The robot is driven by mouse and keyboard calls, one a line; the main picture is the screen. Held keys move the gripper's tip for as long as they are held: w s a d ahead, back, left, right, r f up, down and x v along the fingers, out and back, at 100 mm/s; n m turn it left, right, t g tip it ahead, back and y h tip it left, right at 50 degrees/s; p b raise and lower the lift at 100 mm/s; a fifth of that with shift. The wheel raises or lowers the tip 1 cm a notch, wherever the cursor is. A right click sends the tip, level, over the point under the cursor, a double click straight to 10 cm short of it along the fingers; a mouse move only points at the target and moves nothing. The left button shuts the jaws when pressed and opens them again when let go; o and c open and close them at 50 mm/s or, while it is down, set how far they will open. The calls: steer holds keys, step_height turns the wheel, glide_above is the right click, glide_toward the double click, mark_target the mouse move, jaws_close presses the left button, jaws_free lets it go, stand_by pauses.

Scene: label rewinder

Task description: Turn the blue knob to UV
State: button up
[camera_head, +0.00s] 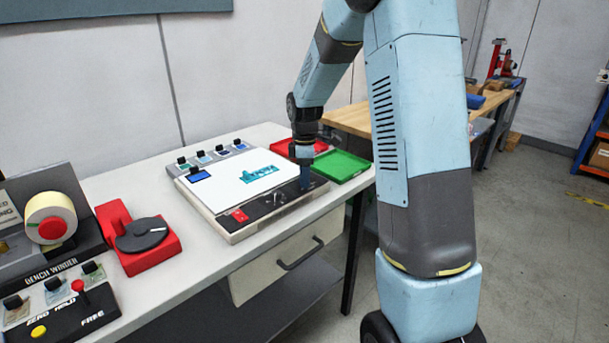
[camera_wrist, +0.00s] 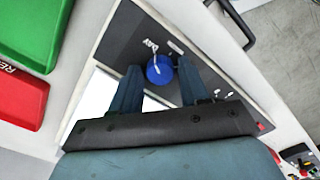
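The blue knob (camera_wrist: 159,69) sits on the dark control panel (camera_wrist: 122,37) of the white machine in the wrist view. My gripper (camera_wrist: 159,66) is open, one finger on each side of the knob, with visible gaps; I cannot tell how far above the panel the fingertips are. In the head view my gripper (camera_head: 304,180) points down at the right end of the panel (camera_head: 262,207), and the blue knob is not clearly visible there.
A green tray (camera_head: 341,166) and a red tray (camera_head: 308,146) lie beside the machine (camera_head: 225,182). To the left are a red base with a black dial (camera_head: 143,234) and the bench winder (camera_head: 50,215). A drawer handle (camera_head: 301,254) juts out below the bench top.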

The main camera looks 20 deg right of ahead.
steer(key=c, duration=0.8)
steer(key=shift+o, duration=0.2)
steer(key=m, duration=0.4)
steer(key=shift+m, duration=0.4)
steer(key=m, duration=1.2)
steer(key=shift+m, duration=0.3)
steer(key=m, duration=0.6)
steer(key=shift+m, duration=0.4)
